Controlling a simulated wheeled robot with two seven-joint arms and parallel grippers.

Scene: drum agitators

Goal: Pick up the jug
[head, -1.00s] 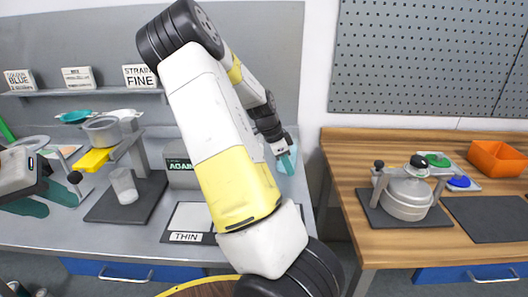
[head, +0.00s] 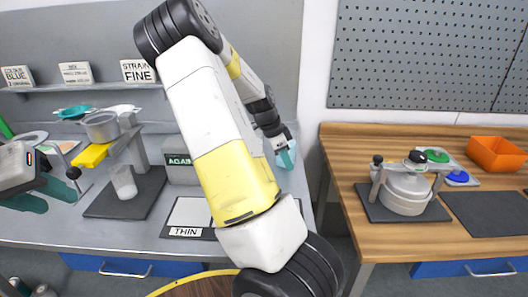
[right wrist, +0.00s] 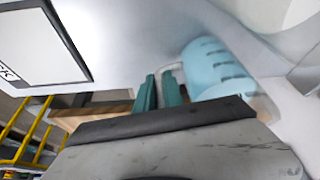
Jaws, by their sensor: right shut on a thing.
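The jug (right wrist: 215,68) is light blue and see-through with dark graduation marks, seen large in the right wrist view. In the head view a small part of the jug (head: 292,150) shows at the right end of the grey bench, mostly behind my right arm and gripper. My right gripper (right wrist: 160,92) has teal fingers close together at the jug's handle side, shut on it. It also shows in the head view (head: 286,158). Whether the jug touches the bench cannot be told. My left gripper (head: 40,194) is open and empty at the far left.
A stand with a grey pot (head: 102,127) and yellow part (head: 91,156) holds above a clear beaker (head: 123,181) on a dark mat. A THIN-labelled board (head: 190,214) lies mid-bench. The wooden table (head: 345,150) carries a lidded pot (head: 405,193) and an orange bin (head: 497,157).

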